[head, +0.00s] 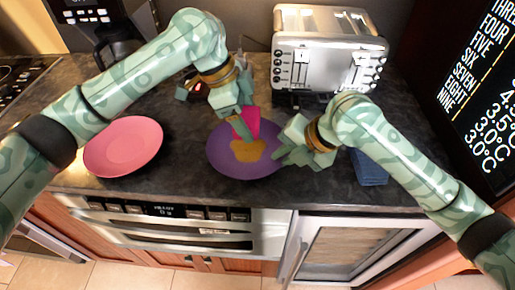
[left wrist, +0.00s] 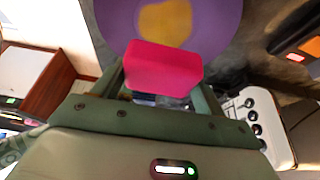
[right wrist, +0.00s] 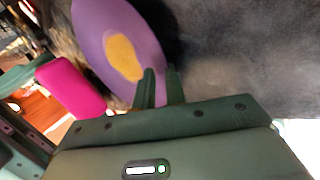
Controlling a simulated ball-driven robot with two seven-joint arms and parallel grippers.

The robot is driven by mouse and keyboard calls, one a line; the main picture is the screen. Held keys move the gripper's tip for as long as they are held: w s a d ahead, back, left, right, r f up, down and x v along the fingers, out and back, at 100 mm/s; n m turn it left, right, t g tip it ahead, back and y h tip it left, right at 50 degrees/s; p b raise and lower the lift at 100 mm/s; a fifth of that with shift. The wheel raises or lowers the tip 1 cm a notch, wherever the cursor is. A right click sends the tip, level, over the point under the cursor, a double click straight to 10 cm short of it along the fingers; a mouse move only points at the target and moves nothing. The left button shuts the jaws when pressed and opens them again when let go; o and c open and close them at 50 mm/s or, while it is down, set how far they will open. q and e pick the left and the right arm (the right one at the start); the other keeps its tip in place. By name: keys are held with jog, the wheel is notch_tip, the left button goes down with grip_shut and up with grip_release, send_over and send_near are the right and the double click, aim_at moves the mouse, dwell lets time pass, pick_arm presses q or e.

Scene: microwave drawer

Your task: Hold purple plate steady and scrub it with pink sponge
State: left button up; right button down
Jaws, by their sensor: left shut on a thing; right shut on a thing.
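The purple plate (head: 222,160) lies on the dark counter in front of the toaster, with a yellow-orange patch (head: 248,150) in its middle. It also shows in the left wrist view (left wrist: 212,22) and the right wrist view (right wrist: 92,22). My left gripper (head: 241,118) is shut on the pink sponge (head: 248,118), which is over the plate's far part, near the patch; I cannot tell whether it touches. The sponge fills the jaws in the left wrist view (left wrist: 162,68). My right gripper (head: 285,152) is shut on the plate's right rim, its fingers close together in the right wrist view (right wrist: 160,88).
A pink plate (head: 124,146) lies on the counter at left. A silver toaster (head: 328,52) stands behind, a coffee machine (head: 100,25) at back left. A blue cloth-like item (head: 369,168) lies under my right arm. The counter's front edge is close to the purple plate.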

aim_at(253, 148)
pick_arm(q)
jog(key=shift+f, duration=2.85)
jog(key=shift+f, duration=0.7)
jog(key=shift+w, duration=0.1)
